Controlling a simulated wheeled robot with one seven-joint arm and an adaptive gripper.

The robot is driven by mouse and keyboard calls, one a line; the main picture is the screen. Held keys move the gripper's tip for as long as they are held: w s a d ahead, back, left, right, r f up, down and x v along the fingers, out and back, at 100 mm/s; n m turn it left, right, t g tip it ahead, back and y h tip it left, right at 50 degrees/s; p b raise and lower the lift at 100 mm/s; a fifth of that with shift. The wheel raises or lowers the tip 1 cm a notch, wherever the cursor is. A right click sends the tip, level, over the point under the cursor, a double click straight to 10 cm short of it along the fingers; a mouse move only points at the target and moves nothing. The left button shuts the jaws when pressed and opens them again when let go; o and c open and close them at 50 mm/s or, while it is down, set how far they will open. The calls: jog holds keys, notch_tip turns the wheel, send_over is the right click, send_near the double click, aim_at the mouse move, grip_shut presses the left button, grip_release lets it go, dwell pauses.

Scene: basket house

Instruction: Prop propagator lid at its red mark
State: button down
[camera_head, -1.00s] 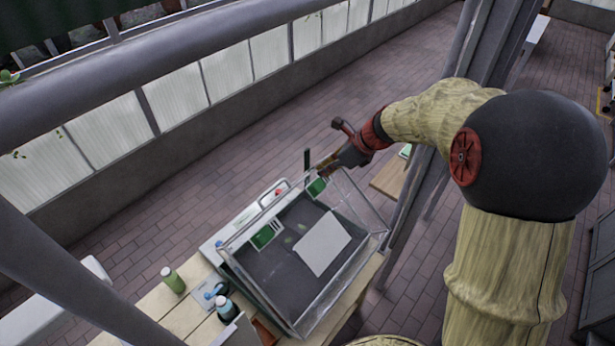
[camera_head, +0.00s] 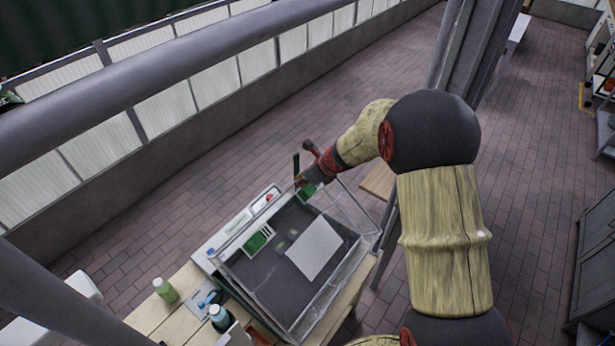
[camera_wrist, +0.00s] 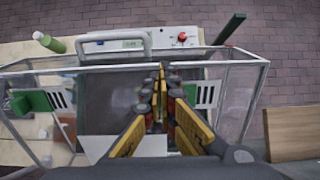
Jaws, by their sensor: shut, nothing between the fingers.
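The propagator is a dark-floored tray (camera_head: 255,290) on the bench, with a clear, thin-framed lid (camera_head: 352,212) over it. The lid also shows in the wrist view (camera_wrist: 235,95); its exact opening angle is hard to tell. A grey loop handle (camera_wrist: 117,36) stands at its far edge. My gripper (camera_head: 303,182) is at the propagator's far edge, near a dark green upright bar (camera_head: 296,166). In the wrist view my gripper (camera_wrist: 160,78) is shut and empty, over the clear lid. A red knob (camera_wrist: 182,37) sits on a white panel behind; no separate red mark is clear.
Green grids (camera_head: 257,240) and a white sheet (camera_head: 314,249) lie in the propagator. A grey post (camera_head: 460,60) rises behind my arm. The brick floor beyond is clear.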

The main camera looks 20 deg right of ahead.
jog(key=shift+x, duration=1.05)
jog(key=w+a+f, duration=0.1)
jog(key=w+f, duration=0.1)
jog(key=w+a+f+b, duration=0.1)
jog(key=w+a+f, duration=0.1)
jog(key=w+a+f+b, duration=0.1)
jog(key=w+a+f, duration=0.1)
jog(key=w+f, duration=0.1)
jog(key=shift+a, duration=0.1)
jog(key=v, duration=1.2)
